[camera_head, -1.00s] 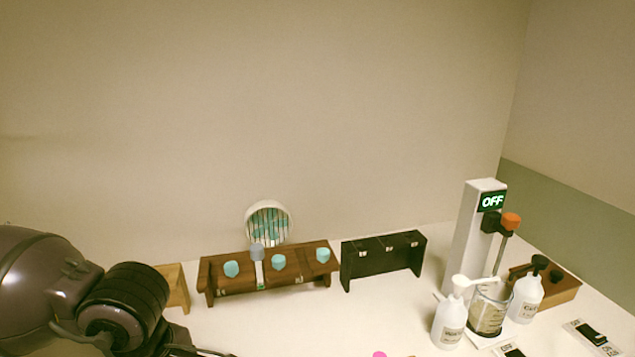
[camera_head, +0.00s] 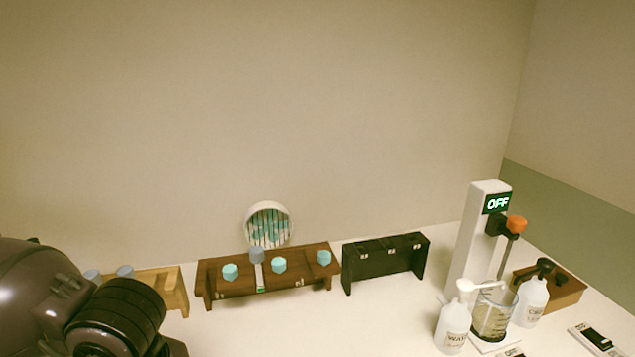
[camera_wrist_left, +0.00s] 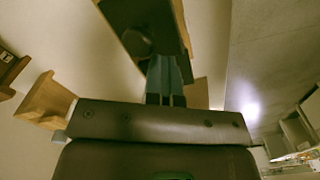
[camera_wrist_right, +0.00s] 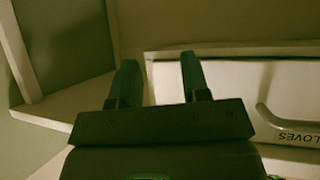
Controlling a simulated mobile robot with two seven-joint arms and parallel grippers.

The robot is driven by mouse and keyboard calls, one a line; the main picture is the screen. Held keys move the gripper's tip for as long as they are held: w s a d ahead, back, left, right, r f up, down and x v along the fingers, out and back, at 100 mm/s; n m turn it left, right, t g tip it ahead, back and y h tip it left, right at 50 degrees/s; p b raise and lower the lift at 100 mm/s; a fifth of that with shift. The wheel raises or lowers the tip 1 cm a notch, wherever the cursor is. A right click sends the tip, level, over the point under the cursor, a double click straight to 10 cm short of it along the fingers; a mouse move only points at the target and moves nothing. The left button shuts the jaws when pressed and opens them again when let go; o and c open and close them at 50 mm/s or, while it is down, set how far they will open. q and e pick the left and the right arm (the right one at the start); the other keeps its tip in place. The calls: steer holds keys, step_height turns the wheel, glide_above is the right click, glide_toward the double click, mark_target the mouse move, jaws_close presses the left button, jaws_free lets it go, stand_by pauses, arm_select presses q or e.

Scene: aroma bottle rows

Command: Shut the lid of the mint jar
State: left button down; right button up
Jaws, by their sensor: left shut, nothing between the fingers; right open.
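I cannot make out a jar marked mint, or its lid, in any view. My left arm fills the lower left of the head view, with its gripper hidden there. In the left wrist view my left gripper (camera_wrist_left: 165,82) has its fingers together, with nothing between them. A dark brown panel with a round dark spot (camera_wrist_left: 137,40) lies just beyond the fingertips; I cannot tell what it is or whether they touch. In the right wrist view my right gripper (camera_wrist_right: 158,78) is open and empty, in front of a pale drawer front (camera_wrist_right: 220,82) marked GLOVES.
A light wooden rack (camera_head: 172,290) stands beside my left arm. A brown rack (camera_head: 215,290) with teal-capped bottles and a black rack (camera_head: 385,262) stand along the wall. A round basket (camera_head: 268,209) is behind. A stirrer (camera_head: 470,240), beaker (camera_head: 492,318) and white bottles (camera_head: 453,328) stand right.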

arm_select(q)
steer(key=shift+w+r, duration=0.1)
steer(key=shift+w, duration=0.1)
steer(key=shift+r, duration=0.2)
steer(key=shift+w+r+p, duration=0.1)
steer(key=shift+r+p, duration=0.8)
steer(key=shift+r, duration=0.95)
steer(key=shift+r+p, duration=0.5)
steer(key=shift+r, duration=0.35)
arm_select(e)
step_height(320, 180, up, 3)
steer(key=shift+w+f, duration=0.1)
steer(key=shift+w+r, duration=0.2)
